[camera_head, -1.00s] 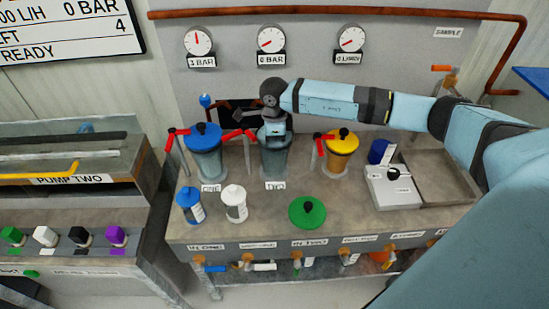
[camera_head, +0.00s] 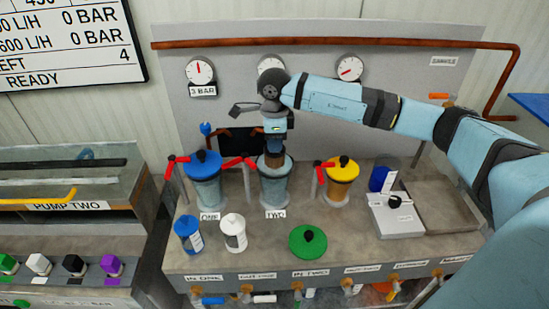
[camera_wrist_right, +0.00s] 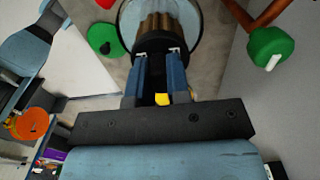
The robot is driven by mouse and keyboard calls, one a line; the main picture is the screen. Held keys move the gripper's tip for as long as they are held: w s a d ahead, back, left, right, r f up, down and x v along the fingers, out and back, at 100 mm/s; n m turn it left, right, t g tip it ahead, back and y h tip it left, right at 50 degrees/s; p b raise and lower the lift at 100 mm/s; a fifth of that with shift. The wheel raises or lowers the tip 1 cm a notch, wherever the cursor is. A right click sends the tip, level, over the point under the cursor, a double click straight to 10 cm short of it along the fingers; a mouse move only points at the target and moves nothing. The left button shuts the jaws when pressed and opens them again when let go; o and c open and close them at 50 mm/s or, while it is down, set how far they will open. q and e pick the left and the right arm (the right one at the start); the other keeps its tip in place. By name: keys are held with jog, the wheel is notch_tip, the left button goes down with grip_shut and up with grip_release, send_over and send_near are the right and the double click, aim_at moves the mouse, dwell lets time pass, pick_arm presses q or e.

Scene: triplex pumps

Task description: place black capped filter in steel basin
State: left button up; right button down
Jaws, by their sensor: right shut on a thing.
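My right gripper (camera_head: 274,140) is above the clear housing marked TWO (camera_head: 275,187) and is shut on the black capped filter (camera_head: 274,159). The filter stands upright, partly risen from the housing's mouth; its lower end is hard to make out. In the right wrist view the brown pleated filter (camera_wrist_right: 156,22) and its black cap (camera_wrist_right: 163,43) show between the two blue fingers, with the round clear housing rim around it. The steel basin (camera_head: 440,207) is at the right end of the bench and looks empty. My left gripper is not in view.
Housing ONE with a blue lid (camera_head: 203,165) and a yellow-lidded housing (camera_head: 342,172) flank housing TWO. A green lid (camera_head: 308,241), white canister (camera_head: 233,233) and blue-capped canister (camera_head: 188,235) stand in front. A pale box with a black knob (camera_head: 397,215) and a blue canister (camera_head: 382,178) are beside the basin.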

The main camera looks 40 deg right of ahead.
notch_tip(320, 180, up, 10)
jog(key=shift+r, duration=0.1)
jog(key=shift+s, duration=0.1)
